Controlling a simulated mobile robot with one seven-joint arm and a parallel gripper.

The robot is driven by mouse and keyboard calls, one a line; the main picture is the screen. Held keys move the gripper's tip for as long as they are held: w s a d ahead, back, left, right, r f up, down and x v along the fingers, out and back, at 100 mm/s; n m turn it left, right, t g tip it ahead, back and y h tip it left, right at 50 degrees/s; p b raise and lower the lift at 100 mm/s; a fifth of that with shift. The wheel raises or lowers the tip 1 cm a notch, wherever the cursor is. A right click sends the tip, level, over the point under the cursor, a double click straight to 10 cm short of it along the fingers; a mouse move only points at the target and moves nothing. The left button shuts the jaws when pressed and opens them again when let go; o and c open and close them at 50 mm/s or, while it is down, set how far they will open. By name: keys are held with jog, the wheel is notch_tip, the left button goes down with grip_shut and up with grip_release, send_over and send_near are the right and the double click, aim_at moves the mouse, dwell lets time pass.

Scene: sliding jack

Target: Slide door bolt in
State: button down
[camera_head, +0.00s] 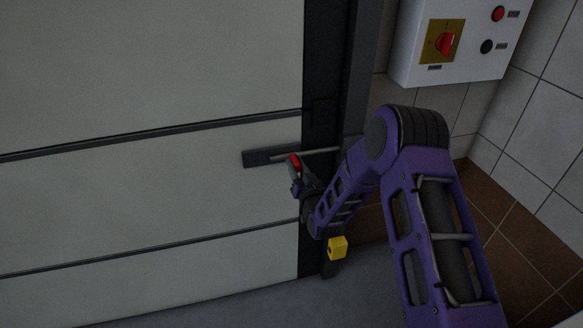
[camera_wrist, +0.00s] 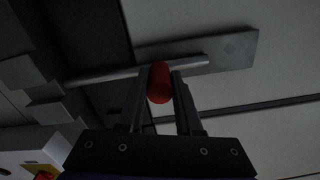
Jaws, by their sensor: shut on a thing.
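The door bolt is a grey metal rod (camera_head: 318,151) lying along a dark mounting plate (camera_head: 258,157) on the pale door panel. Its handle has a red knob (camera_head: 295,160). In the wrist view the rod (camera_wrist: 110,75) crosses in front of the plate (camera_wrist: 235,48), and the red knob (camera_wrist: 159,84) sits between my two fingers. My gripper (camera_wrist: 160,88) is shut on the knob. In the head view my gripper (camera_head: 298,180) is at the knob, partly hidden by my arm's wrist.
The dark door frame post (camera_head: 357,70) stands right of the door. A white control box (camera_head: 410,60) with a red switch hangs on the tiled wall at upper right. A yellow block (camera_head: 338,247) is low by the frame. Bare door panel (camera_head: 120,210) lies left of the bolt.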

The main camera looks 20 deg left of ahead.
jog(key=shift+w+d, duration=0.15)
jog(key=shift+d, duration=0.1)
jog(key=c, duration=0.6)
grip_release()
jog(key=shift+s+d, duration=0.2)
jog(key=shift+s, duration=0.25)
jog(key=v, duration=1.6)
jog(key=shift+s+d+p, duration=0.1)
jog(key=shift+s+p, duration=0.15)
jog(key=shift+p, duration=0.05)
